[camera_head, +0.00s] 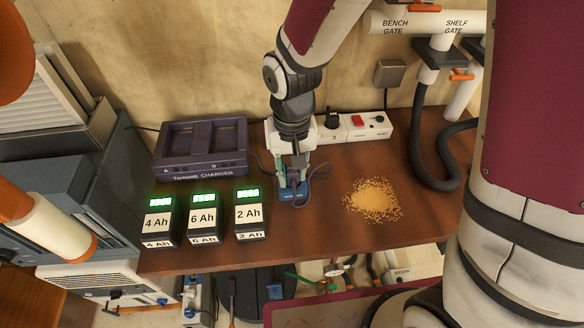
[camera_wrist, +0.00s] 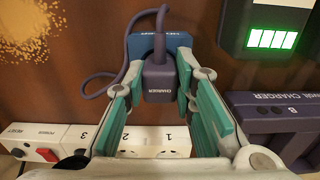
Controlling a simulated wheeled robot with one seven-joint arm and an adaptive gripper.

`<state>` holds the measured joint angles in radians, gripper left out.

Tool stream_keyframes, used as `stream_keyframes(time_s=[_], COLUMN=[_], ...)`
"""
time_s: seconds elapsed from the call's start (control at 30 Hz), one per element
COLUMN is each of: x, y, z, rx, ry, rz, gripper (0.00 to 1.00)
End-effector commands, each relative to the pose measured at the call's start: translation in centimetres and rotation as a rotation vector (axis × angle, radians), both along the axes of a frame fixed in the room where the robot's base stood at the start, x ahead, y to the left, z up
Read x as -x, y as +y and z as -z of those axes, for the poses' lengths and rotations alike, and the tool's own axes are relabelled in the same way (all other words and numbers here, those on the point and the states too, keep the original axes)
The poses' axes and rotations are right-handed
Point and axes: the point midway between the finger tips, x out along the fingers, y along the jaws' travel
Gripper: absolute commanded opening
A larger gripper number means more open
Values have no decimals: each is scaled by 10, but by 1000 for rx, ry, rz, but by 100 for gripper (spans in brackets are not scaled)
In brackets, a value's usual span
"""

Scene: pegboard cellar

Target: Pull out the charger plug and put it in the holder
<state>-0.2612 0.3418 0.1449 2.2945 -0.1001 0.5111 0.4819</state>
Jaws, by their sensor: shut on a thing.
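The charger plug (camera_wrist: 158,84) is a dark purple block labelled CHARGER, with a purple cord looping off to the left in the wrist view. My gripper (camera_head: 292,178) points down and is shut on it, one green-padded finger on each side. The blue holder (camera_head: 292,198) lies on the bench right at my fingertips; it also shows in the wrist view (camera_wrist: 178,40), partly behind the plug and cord. I cannot tell whether the plug is seated in it or just above it. The power strip (camera_head: 367,132) is behind my gripper; its sockets 1 and 2 look empty.
A black plug (camera_head: 332,118) stands in socket 3. The purple charger (camera_head: 200,150) stands at the back left. Three battery packs, 4 Ah (camera_head: 158,222), 6 Ah (camera_head: 203,220) and 2 Ah (camera_head: 249,217), stand left of the holder. Sawdust (camera_head: 373,200) lies to the right.

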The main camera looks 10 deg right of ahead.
Motion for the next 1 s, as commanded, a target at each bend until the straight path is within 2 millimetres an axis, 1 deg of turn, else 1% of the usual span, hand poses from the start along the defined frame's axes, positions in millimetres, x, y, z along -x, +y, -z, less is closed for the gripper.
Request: stream_keyframes(time_s=[0.37, 1.0], x=[0, 0], y=[0, 0], z=[0, 9], rx=[0, 0], ry=[0, 0], rz=[0, 0], gripper=[0, 0])
